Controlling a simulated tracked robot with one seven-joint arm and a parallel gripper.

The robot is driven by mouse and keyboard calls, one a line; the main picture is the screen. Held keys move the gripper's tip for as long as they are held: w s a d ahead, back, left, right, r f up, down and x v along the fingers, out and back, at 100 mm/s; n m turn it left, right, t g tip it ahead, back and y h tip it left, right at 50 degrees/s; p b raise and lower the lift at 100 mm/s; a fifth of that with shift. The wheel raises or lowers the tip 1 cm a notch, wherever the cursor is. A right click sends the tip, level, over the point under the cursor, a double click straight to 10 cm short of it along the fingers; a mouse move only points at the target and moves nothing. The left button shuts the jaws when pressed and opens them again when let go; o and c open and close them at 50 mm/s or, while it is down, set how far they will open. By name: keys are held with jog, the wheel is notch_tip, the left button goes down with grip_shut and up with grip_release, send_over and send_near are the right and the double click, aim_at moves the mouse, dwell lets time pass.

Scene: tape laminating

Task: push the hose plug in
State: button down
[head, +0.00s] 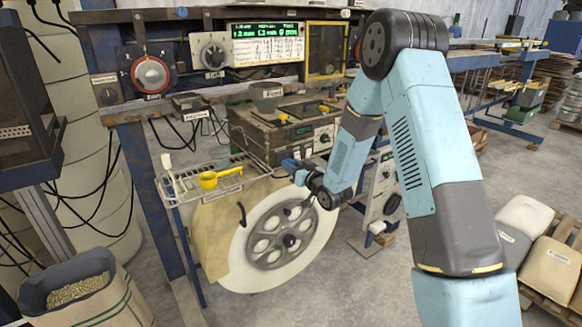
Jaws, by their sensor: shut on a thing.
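A wire rack (178,188) with a yellow scoop (208,180) stands left of my gripper. Below is a large white tape reel (237,262) with a grey hub (262,250). A control panel (265,44) spans the back. A pellet bin (75,322) is at lower left.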

jog(key=shift+x, duration=1.2)
jog(key=c, duration=0.7)
grip_release()
jog(key=shift+c, duration=0.2)
jog(key=shift+s+d, duration=0.4)
jog(key=shift+s, duration=0.15)
jog(key=v, duration=1.2)
jog(key=shift+s, duration=0.15)
jog(key=shift+d, duration=0.15)
